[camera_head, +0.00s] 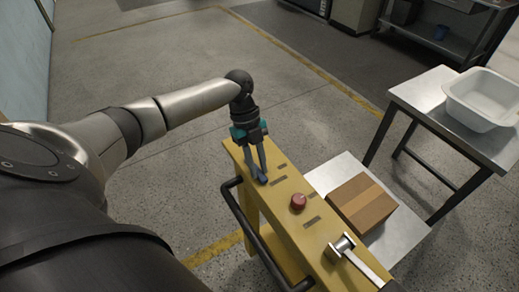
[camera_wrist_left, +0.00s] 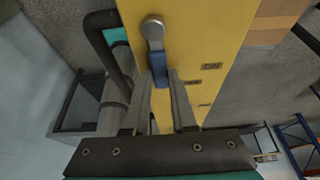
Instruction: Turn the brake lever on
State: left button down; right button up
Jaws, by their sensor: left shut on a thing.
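The brake lever (camera_wrist_left: 153,28) has a round metal pivot and a blue handle; it sits on the yellow top of a cart (camera_head: 317,238). My left gripper (camera_head: 262,178) reaches down to the far end of this top and is shut on the lever's blue handle. In the left wrist view my left gripper (camera_wrist_left: 161,78) has one finger on each side of the handle. An "ON" label (camera_wrist_left: 211,66) is on the panel to the right of the lever. In the head view the gripper hides much of the lever. My right gripper is out of view.
A red knob (camera_head: 299,203) and another metal lever (camera_head: 342,246) stand nearer on the cart top. A black rail (camera_head: 262,246) runs along its left side. A cardboard box (camera_head: 362,203) lies to the right. A metal table (camera_head: 418,92) carries a white tub (camera_head: 484,96).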

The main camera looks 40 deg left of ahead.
pick_arm(q)
jog(key=c, duration=0.7)
grip_release()
jog(key=v, duration=1.5)
jog(key=shift+r, duration=0.15)
jog(key=shift+s, duration=0.1)
